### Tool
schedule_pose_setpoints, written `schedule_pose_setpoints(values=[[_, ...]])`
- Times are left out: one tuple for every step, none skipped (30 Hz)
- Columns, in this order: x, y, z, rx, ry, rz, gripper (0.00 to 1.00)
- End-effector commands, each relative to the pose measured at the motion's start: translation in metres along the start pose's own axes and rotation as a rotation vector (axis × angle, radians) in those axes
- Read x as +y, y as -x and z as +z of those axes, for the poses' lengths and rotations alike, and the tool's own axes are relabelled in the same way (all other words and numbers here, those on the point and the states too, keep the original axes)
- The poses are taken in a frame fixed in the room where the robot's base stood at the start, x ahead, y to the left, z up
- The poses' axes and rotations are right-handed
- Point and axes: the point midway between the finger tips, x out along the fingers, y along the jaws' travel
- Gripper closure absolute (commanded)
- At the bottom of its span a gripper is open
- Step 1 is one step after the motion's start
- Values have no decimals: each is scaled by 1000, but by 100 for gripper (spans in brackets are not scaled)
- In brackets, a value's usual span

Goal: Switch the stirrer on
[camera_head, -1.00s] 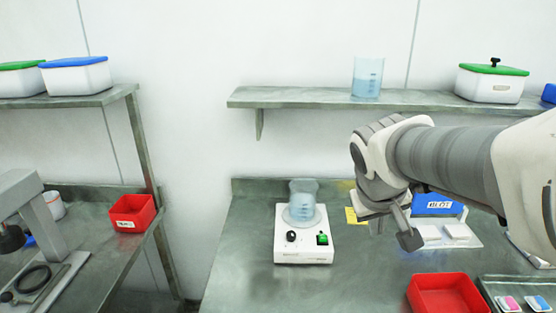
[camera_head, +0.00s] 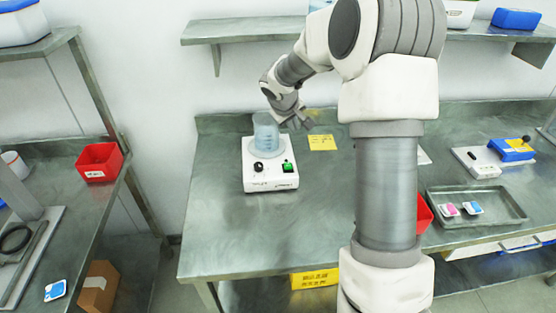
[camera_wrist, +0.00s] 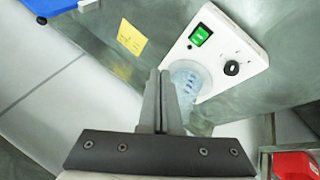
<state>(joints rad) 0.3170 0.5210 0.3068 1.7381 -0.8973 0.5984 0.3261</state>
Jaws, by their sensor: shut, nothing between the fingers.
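The stirrer (camera_head: 270,178) is a white box on the steel bench, with a black knob (camera_head: 258,167) and a green rocker switch (camera_head: 288,167) on its front. A clear beaker (camera_head: 265,131) with bluish liquid stands on its plate. In the wrist view the stirrer (camera_wrist: 236,30) is at upper right, with its green switch (camera_wrist: 200,36), black knob (camera_wrist: 232,68) and the beaker (camera_wrist: 187,84). My gripper (camera_head: 308,121) is shut and empty, behind and to the right of the beaker, apart from the switch. Its fingers (camera_wrist: 158,75) show closed together in the wrist view, partly in front of the beaker.
A yellow note (camera_head: 322,142) lies right of the stirrer. A grey tray (camera_head: 478,220) with small packs is at the right. A red bin (camera_head: 424,214) is partly hidden by my arm. The bench in front of the stirrer is clear.

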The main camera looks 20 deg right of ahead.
Motion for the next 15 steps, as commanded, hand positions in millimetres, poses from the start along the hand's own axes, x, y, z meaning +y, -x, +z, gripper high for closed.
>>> schedule_pose_setpoints(values=[[0, -10, -3, 0, 4, -6, 100], [0, -15, -4, 1, 7, -8, 100], [0, -22, -6, 4, 9, -10, 100], [0, -26, -7, 5, 11, -12, 100], [-1, -30, -8, 6, 12, -14, 100], [-1, -34, -9, 7, 13, -15, 100], [-1, -37, -10, 9, 15, -16, 100], [-1, -39, -10, 10, 15, -17, 100], [-1, -41, -11, 11, 16, -18, 100], [-2, -42, -11, 12, 16, -19, 100], [-2, -43, -11, 12, 17, -19, 100], [-2, -44, -11, 12, 18, -20, 100], [-2, -44, -11, 13, 18, -20, 100], [-2, -44, -11, 13, 18, -20, 100], [-2, -44, -11, 13, 18, -19, 100]])
